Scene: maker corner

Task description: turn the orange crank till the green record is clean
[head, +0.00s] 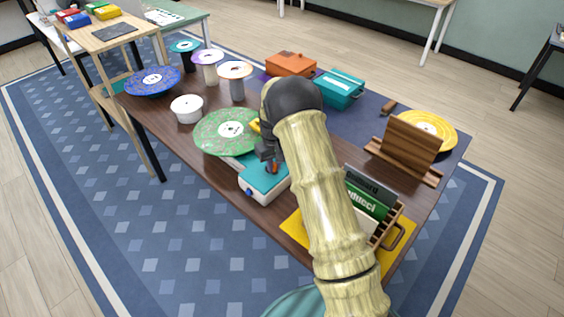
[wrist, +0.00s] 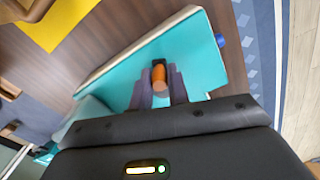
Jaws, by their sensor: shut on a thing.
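The green record (head: 226,132) lies flat on the record cleaner, and pale specks are spread over its surface. The teal and white cleaner body (head: 262,182) sits beside it at the table's front edge; its teal top (wrist: 198,62) fills much of the wrist view. The orange crank (wrist: 160,78) stands up from that top. My gripper (wrist: 160,90) is shut on the crank's orange knob, with a dark finger on each side. In the head view my gripper (head: 268,160) is over the teal top, and my arm hides part of the cleaner.
Orange (head: 291,64) and teal (head: 340,89) boxes are behind. A wooden stand (head: 408,146), a yellow record (head: 428,131) and a rack on a yellow mat (head: 292,228) are right.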

